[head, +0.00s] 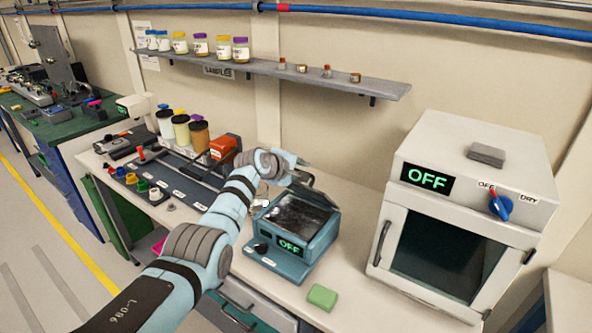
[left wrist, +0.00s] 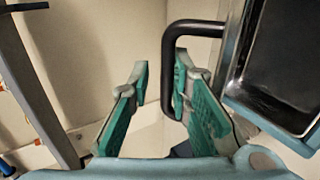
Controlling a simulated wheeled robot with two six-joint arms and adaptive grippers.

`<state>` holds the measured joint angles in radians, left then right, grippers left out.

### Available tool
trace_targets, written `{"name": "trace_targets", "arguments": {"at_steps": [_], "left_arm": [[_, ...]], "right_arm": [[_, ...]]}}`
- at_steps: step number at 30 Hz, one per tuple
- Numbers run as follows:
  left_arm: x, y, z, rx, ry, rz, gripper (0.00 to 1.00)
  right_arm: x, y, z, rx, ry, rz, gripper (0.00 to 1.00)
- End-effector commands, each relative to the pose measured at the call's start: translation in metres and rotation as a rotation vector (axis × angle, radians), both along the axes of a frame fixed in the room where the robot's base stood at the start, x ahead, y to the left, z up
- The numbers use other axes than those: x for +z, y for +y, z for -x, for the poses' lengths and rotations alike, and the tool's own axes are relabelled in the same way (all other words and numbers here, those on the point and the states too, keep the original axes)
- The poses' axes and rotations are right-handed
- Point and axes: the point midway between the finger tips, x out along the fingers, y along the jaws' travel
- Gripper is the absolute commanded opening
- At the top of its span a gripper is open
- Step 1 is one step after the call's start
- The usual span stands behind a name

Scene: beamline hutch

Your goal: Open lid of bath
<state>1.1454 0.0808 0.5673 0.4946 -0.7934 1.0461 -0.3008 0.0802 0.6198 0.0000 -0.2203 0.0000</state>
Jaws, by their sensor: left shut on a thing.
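The bath (head: 291,250) is a teal box with a green "OFF" display and a dark knob on its front, standing on the white bench. Its dark top area (head: 298,214) shows beyond the display, and the lid looks raised, though its angle is hard to tell. In the left wrist view the lid (left wrist: 285,65) is a dark panel with a pale metal frame on the right. In the head view this gripper (head: 300,170) is above the back of the bath. My right gripper is not in view.
A white oven (head: 455,215) with an "OFF" display stands right of the bath. A green block (head: 322,297) lies in front. A dark tray (head: 160,180), jars (head: 181,131) and an orange box (head: 222,148) are left. A shelf (head: 290,74) hangs behind.

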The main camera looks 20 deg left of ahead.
Motion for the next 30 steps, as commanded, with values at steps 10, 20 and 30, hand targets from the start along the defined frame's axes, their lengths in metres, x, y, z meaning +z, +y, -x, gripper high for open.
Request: {"name": "trace_targets", "arguments": {"at_steps": [10, 20, 30], "left_arm": [[0.0169, -0.0047, -0.0057, 0.003, -0.042, 0.017, 0.0], [0.0169, -0.0045, -0.0057, 0.003, -0.042, 0.017, 0.0], [0.0144, -0.0034, -0.0051, 0.005, -0.038, 0.015, 0.17]], "right_arm": [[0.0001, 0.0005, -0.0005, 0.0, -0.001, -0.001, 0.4], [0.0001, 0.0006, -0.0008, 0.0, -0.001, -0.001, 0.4], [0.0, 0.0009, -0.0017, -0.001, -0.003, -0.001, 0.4]]}}
